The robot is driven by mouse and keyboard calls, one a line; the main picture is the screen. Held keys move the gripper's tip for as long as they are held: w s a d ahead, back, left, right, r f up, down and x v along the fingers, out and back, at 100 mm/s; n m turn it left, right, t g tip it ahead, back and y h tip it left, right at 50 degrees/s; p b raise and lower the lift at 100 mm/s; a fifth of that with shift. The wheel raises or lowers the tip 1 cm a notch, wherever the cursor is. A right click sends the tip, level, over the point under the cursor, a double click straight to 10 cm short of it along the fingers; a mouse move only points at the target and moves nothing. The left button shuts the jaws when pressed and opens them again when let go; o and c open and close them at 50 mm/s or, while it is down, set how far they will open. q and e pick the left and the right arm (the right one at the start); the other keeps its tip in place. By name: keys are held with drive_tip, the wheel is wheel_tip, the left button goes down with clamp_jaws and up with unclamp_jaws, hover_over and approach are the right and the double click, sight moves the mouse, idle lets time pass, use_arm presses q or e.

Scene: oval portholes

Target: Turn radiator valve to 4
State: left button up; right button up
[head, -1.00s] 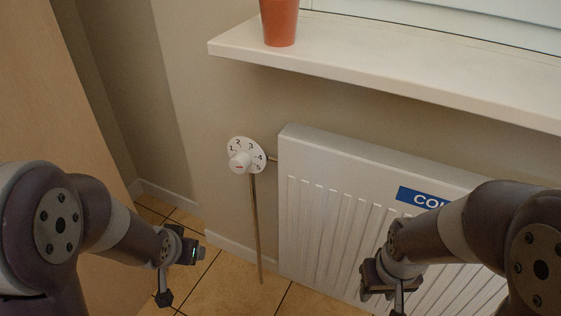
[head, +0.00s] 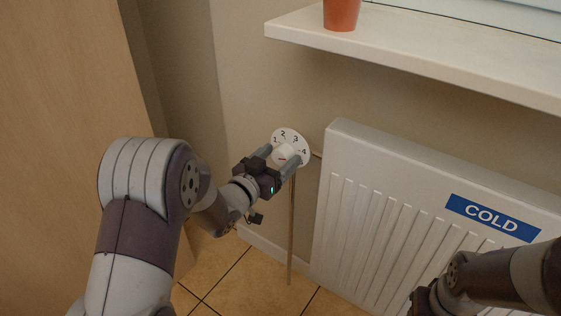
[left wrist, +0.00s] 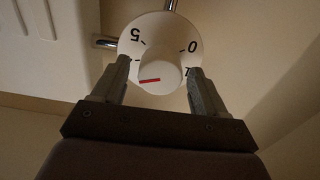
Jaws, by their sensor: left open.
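The radiator valve is a white round dial (head: 302,146) with black numbers and a raised white knob (head: 286,153), on a pipe beside the radiator. My left gripper (head: 278,160) is open at the dial, one finger on each side of the knob. In the left wrist view the knob (left wrist: 160,77) sits between the fingers (left wrist: 157,80), with small gaps visible. Its red mark points left in that view; a finger hides part of the scale there, so I cannot tell the exact number. My right gripper (head: 424,301) is at the bottom edge, partly cut off, well away from the valve.
The white radiator (head: 375,210) with a blue COLD label (head: 492,218) stands right of the valve. A window sill (head: 420,55) with an orange pot (head: 341,14) juts out above. A thin pipe (head: 291,230) runs down to the floor. A wooden panel (head: 65,130) is at left.

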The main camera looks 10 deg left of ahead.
use_arm(q)
drive_tip(key=shift+w+d, duration=0.2)
drive_tip(key=shift+w, duration=0.35)
drive_tip(key=c, duration=1)
drive_tip(key=shift+m, duration=0.4)
drive_tip(key=shift+c, duration=0.2)
drive_tip(key=shift+r, duration=0.1)
drive_tip(key=o, duration=1)
drive_tip(key=shift+o, duration=0.2)
drive_tip(key=shift+s, duration=0.1)
